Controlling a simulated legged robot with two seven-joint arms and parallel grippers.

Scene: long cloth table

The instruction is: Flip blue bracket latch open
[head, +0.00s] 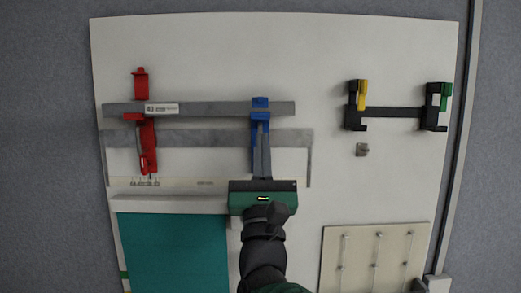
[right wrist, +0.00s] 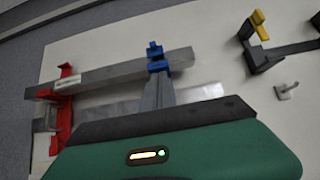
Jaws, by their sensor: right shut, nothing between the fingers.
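The blue bracket (head: 260,103) sits on the right part of a horizontal grey bar (head: 210,109) on the white panel. In the right wrist view the blue bracket (right wrist: 156,56) stands just beyond the fingertips. I cannot tell whether they touch it. My left gripper is out of view.
A red bracket (head: 141,117) holds the bar's left part. To the right, a black bar (head: 391,112) has black brackets with a yellow latch (head: 362,95) and a green latch (head: 445,97). Open panel lies between.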

